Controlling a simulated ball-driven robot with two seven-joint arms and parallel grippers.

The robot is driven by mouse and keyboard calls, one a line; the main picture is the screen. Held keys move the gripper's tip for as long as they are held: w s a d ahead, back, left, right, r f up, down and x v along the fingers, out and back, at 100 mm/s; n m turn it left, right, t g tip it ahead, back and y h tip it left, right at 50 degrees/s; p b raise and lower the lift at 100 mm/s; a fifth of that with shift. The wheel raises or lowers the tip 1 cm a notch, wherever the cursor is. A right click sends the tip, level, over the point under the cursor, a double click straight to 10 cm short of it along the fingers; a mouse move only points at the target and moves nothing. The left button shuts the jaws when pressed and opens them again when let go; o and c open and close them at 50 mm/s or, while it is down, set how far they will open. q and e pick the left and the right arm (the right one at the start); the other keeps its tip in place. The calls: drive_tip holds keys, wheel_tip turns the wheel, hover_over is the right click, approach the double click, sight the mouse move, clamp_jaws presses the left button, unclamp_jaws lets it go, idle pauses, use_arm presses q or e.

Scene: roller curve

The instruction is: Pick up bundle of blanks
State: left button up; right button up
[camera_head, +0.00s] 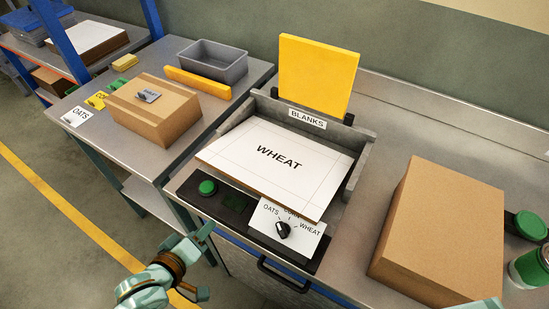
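A flat white-topped stack printed WHEAT (290,150) lies in the grey tray labelled BLANKS (362,160). It has a thin brown edge, and I cannot tell how many sheets it holds. My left gripper (203,263) is at the lower left, in front of the bench and apart from both. Its fingers are spread with nothing between them. Only a teal piece of my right arm shows at the bottom right edge.
A panel with a green button (208,187) and selector dial (283,229) fronts the tray. A yellow board (315,75) stands behind it. A large brown box (435,235) is at right, beside a green can (530,268). A grey bin (212,62) sits on the left table.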

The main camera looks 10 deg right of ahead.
use_arm(q)
drive_tip(key=d+r+n+t+h, duration=0.1)
drive_tip(key=d+r+n+h, duration=0.35)
drive_tip(key=r, duration=0.45)
drive_tip(key=b, duration=0.2)
approach(260, 173)
drive_tip(key=shift+n, duration=0.25)
drive_tip(key=x, duration=0.4)
drive_tip(key=shift+w+d+f, duration=0.15)
drive_tip(key=shift+w+f, duration=0.05)
drive_tip(key=shift+f, duration=0.1)
drive_tip(key=b+x, duration=0.1)
drive_tip(key=x, duration=0.4)
drive_tip(key=shift+w+d+f+b, duration=0.15)
drive_tip(key=shift+w+f+b, duration=0.05)
drive_tip(key=shift+w+b, duration=0.1)
drive_tip(key=shift+s+r, duration=0.1)
drive_tip(key=shift+s, duration=0.05)
clamp_jaws()
